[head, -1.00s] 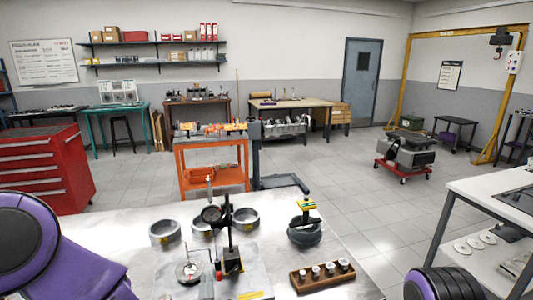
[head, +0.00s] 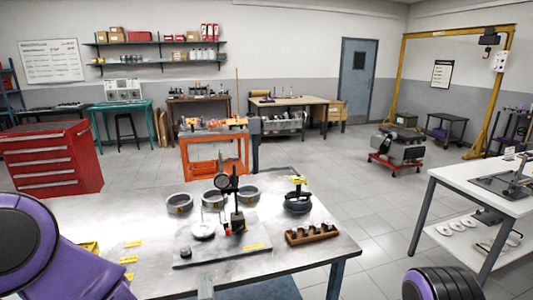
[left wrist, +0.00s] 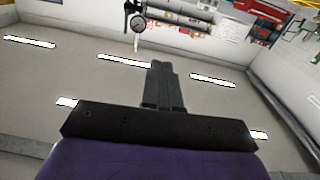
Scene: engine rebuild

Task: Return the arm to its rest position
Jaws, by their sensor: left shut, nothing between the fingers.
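My left arm (head: 75,255) comes in from the left in the head view, with its purple links. The tips of my left gripper (head: 205,285) show as a small grey upright piece at the bottom edge, in front of the metal bench (head: 130,215). In the left wrist view the two dark fingers (left wrist: 163,85) are together with nothing between them, and ceiling lights show behind them. A purple and black part of my right arm (head: 440,285) shows at the bottom right; its gripper is out of view.
The bench holds a gauge stand (head: 238,222) on a grey plate, several metal rings (head: 180,203), a ring tool (head: 298,203) and a wooden block (head: 312,235) with pistons. A white table (head: 450,185) stands at right. Floor between them is clear.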

